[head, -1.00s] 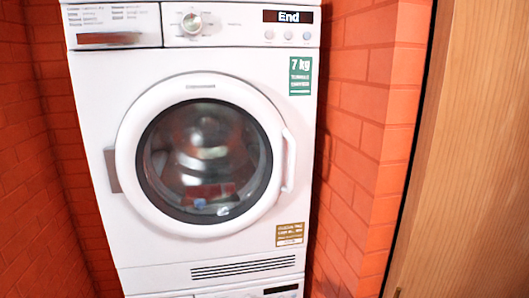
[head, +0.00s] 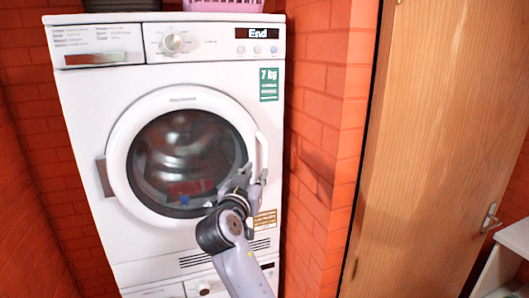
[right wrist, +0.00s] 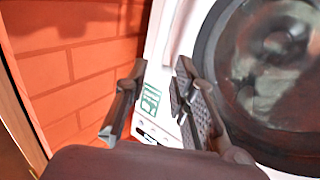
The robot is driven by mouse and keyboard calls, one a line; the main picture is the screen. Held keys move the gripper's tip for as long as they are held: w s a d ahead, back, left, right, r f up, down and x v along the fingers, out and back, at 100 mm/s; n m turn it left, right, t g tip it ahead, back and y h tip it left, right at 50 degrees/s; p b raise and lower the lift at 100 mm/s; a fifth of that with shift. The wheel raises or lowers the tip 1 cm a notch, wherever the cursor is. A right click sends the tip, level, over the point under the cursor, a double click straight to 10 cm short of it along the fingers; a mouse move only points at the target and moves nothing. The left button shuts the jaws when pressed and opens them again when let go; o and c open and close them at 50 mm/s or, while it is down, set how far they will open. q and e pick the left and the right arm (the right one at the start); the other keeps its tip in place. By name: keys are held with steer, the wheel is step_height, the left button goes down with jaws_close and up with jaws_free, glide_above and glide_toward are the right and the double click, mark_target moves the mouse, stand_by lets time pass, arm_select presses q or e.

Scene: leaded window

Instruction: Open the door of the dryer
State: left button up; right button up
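The white dryer (head: 85,120) stands upright in a brick niche. Its round door (head: 128,125) has a dark window and looks shut. The white door handle (head: 262,150) is on the door's right side. My right gripper (head: 252,177) is at the lower part of the handle, and contact cannot be told. In the right wrist view my right gripper (right wrist: 160,68) has its fingers spread apart. There the door (right wrist: 208,40) lies to the right, and I cannot make out the handle, perhaps hidden by the right finger. My left gripper is not in view.
Orange brick walls (head: 322,130) stand close on both sides of the dryer. A wooden door (head: 430,120) with a metal lever handle (head: 490,217) is at the right. A pink basket (head: 225,5) sits on top of the dryer. Another appliance is below it.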

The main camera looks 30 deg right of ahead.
mark_target(265, 159)
steer(key=p+x, duration=0.4)
steer(key=x, duration=0.7)
steer(key=shift+r, duration=0.1)
steer(key=shift+c, duration=0.3)
jaws_close()
